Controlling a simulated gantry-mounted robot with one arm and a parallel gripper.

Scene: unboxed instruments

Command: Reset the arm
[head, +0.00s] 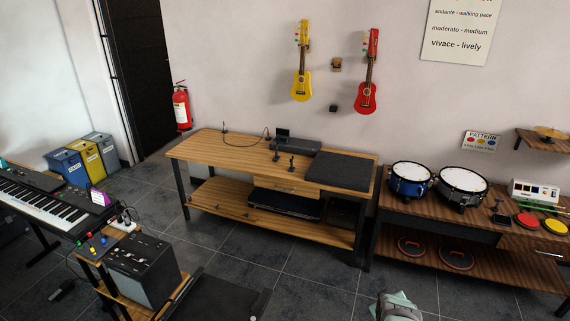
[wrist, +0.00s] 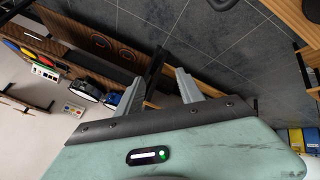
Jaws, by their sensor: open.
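My gripper (head: 398,306) shows at the bottom edge of the head view, a pale green body with grey parts, partly cut off by the frame. It is over the open floor in front of the benches. In the wrist view its two grey fingers (wrist: 160,84) stand apart with nothing between them. A dark bench leg shows beyond the gap, well away from the fingers. The wrist view is turned over, with the floor (wrist: 232,50) at the top.
A wooden workbench (head: 215,146) with a dark mat (head: 341,171) stands at centre. A drum bench (head: 400,208) is at right. A keyboard (head: 45,203) and an amplifier (head: 142,268) are at left. Tiled floor lies open between them.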

